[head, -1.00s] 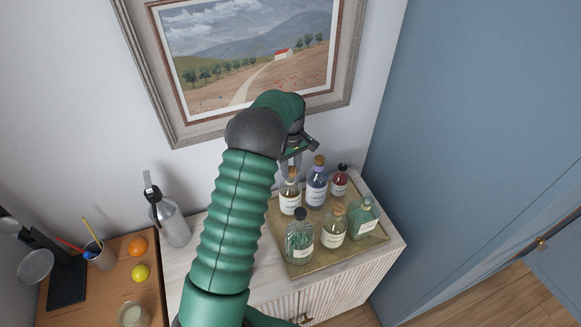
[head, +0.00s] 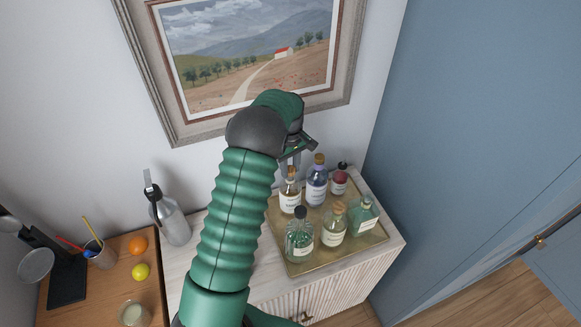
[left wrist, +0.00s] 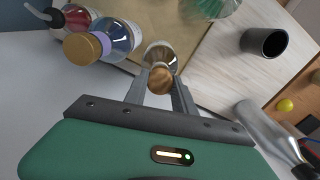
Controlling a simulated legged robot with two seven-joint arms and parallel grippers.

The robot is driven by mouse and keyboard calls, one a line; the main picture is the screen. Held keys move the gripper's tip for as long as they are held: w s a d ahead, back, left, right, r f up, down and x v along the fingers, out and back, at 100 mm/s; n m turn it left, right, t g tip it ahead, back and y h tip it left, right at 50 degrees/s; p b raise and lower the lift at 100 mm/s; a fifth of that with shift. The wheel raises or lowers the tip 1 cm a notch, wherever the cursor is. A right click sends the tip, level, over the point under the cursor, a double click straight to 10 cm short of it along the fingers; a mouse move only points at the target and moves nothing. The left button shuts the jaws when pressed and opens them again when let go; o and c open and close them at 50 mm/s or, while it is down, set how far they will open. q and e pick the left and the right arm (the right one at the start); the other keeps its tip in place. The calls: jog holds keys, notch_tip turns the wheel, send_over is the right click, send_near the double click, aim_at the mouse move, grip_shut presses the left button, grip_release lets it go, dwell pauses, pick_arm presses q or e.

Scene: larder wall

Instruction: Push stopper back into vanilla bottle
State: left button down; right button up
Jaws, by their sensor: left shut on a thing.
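The vanilla bottle is most likely the clear bottle with amber contents and a white label (head: 290,199), at the back left of the gold tray; I cannot read its label for certain. Its brown cork stopper (left wrist: 161,80) sits at the bottle mouth in the left wrist view, with the bottle body (left wrist: 160,54) beyond it. My left gripper (head: 291,167) is above this bottle, its fingers pointing down and shut on the stopper. The fingers (left wrist: 158,76) lie on both sides of the cork. How deep the stopper sits is hidden. My right gripper is not in view.
The gold tray (head: 300,267) holds several other bottles; a purple one (head: 317,188) stands close at right. A grey metal bottle (head: 174,221) stands left on the pale cabinet. The wall and framed picture (head: 250,50) are behind.

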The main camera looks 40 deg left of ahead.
pick_arm(q)
jog(key=shift+f, duration=0.3)
dwell(0.6)
jog(key=c, duration=0.9)
grip_release()
jog(key=shift+c, duration=0.2)
jog(key=o, duration=0.5)
jog(key=shift+c, duration=0.2)
jog(key=shift+r, duration=0.1)
jog(key=shift+r+p, duration=2.75)
jog(key=shift+r, duration=0.7)
grip_shut()
